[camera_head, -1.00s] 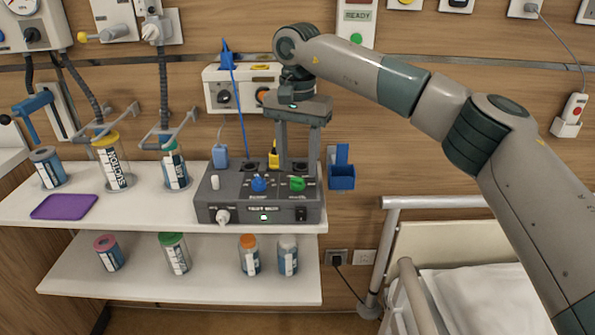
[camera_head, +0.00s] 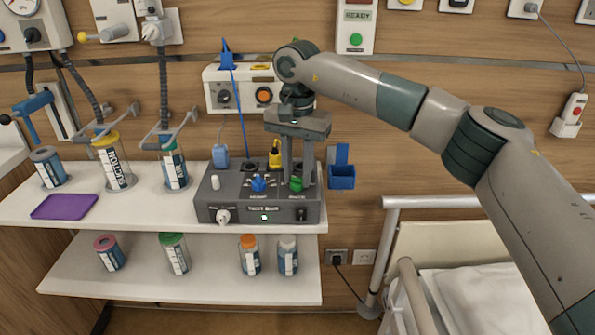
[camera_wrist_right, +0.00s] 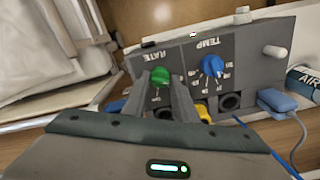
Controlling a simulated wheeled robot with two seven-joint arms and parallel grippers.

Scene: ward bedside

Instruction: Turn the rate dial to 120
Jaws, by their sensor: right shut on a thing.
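The rate dial is a green knob (camera_head: 296,184) on the right of the top face of a grey control box (camera_head: 235,214). In the right wrist view the green knob (camera_wrist_right: 160,75) sits by the "RATE" label, and its pointer setting is too small to read. My right gripper (camera_head: 299,181) points down over the box, its two fingers on either side of the green knob and shut on it. In the right wrist view the fingertips (camera_wrist_right: 158,82) flank the knob. My left gripper is not in view.
A blue "TEMP" knob (camera_head: 259,183) is left of the green one. A yellow plug (camera_head: 275,158) stands close behind. A blue holder (camera_head: 341,175) is on the wall to the right. Several canisters stand on the shelves, and a bed (camera_head: 455,285) is at lower right.

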